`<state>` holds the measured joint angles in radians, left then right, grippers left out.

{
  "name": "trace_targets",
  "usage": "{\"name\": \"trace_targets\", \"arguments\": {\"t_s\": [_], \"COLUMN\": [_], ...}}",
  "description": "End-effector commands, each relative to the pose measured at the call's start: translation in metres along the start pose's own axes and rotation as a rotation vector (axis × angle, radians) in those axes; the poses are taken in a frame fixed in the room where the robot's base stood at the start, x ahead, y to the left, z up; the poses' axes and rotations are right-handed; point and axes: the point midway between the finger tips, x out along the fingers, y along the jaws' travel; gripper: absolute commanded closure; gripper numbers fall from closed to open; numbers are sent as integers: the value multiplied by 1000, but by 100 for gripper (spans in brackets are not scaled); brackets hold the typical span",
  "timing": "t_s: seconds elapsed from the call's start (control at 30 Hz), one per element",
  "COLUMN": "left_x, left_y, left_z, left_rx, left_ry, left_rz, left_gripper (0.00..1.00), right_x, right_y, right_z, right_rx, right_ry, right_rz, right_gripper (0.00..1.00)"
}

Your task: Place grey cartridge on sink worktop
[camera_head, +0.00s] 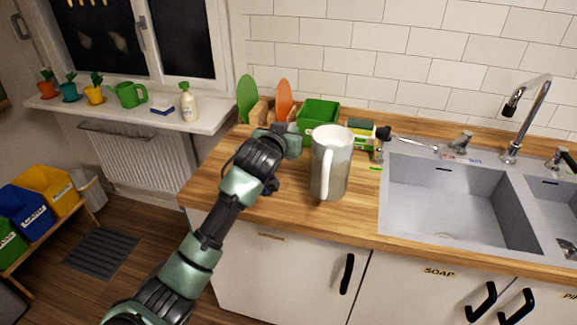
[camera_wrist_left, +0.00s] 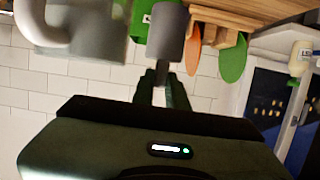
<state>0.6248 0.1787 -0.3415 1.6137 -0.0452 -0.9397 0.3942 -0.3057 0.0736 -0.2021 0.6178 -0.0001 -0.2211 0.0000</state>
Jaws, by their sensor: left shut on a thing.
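The grey cartridge (camera_wrist_left: 167,34) shows in the left wrist view as a plain grey cylinder at the tips of my left gripper (camera_wrist_left: 163,84). The gripper's two dark fingers are shut on its narrow end. In the head view my left gripper (camera_head: 287,141) is over the left part of the wooden sink worktop (camera_head: 225,177), left of the pitcher. The cartridge is hard to make out there, and I cannot tell whether it touches the wood. My right gripper is in neither view.
A large grey pitcher (camera_head: 331,170) with a white handle stands just right of my left gripper. A green crate (camera_head: 318,112) and a rack with green and orange boards (camera_head: 284,97) stand behind. The sink (camera_head: 445,200) is to the right. Bare worktop lies left and in front.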

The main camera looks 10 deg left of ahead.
Motion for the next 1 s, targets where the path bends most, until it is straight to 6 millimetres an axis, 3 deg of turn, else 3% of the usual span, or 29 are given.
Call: {"name": "trace_targets", "arguments": {"t_s": [0.1, 0.3, 0.47, 0.7, 1.0], "left_x": [9, 20, 24, 33, 35], "left_y": [0, 0, 0, 0, 0], "left_z": [31, 65, 76, 108, 112], "left_rx": [1, 1, 1, 0, 1], "left_ry": [-5, -1, 1, 1, 2], "left_rz": [-1, 0, 0, 0, 0], "left_gripper": [100, 100, 100, 100, 100], "right_x": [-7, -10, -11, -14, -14], "right_y": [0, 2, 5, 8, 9], "right_z": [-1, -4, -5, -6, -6], "right_rx": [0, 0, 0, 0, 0], "right_ry": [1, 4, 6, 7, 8], "right_rz": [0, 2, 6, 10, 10], "right_gripper": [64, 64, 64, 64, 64]}}
